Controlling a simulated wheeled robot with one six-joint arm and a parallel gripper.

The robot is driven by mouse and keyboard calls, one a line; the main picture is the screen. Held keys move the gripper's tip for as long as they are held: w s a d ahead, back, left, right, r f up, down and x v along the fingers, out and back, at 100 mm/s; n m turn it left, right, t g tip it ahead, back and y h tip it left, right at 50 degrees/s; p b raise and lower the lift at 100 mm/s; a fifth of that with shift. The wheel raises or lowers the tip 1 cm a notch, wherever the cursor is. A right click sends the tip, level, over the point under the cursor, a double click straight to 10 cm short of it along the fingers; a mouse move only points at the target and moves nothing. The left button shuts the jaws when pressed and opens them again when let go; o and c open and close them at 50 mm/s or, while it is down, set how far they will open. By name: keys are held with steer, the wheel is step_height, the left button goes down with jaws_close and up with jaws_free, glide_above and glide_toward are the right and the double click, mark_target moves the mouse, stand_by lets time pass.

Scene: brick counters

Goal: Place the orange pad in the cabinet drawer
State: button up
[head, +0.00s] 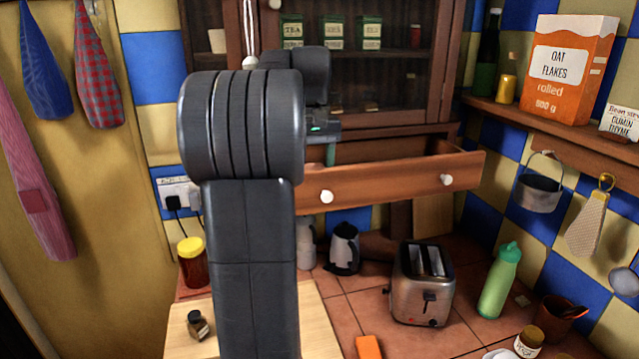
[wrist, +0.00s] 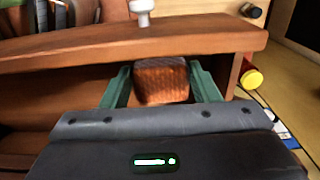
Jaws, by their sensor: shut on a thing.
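My gripper (wrist: 160,84) is shut on an orange-brown textured pad (wrist: 161,80), held between its two green fingers in the wrist view. In the head view my gripper is mostly hidden behind my arm, with a bit of green finger (head: 331,154) showing over the drawer. The cabinet drawer (head: 390,186) is pulled open, with two white knobs on its front. In the wrist view the drawer front (wrist: 215,38) lies just beyond the pad. The pad is over or inside the drawer opening; I cannot tell its height above the drawer floor.
Another orange block (head: 368,347) lies on the tiled counter by the toaster (head: 423,284). Glass cabinet doors (head: 385,70) stand above the drawer. A kettle-like jug (head: 344,249), a green bottle (head: 500,280) and a yellow-lidded jar (head: 191,262) stand below. A shelf is at right.

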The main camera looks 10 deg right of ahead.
steer(key=shift+f, duration=2.4)
steer(key=shift+f, duration=0.15)
steer(key=o, duration=0.9)
step_height(320, 180, up, 12)
steer(key=shift+r, duration=0.2)
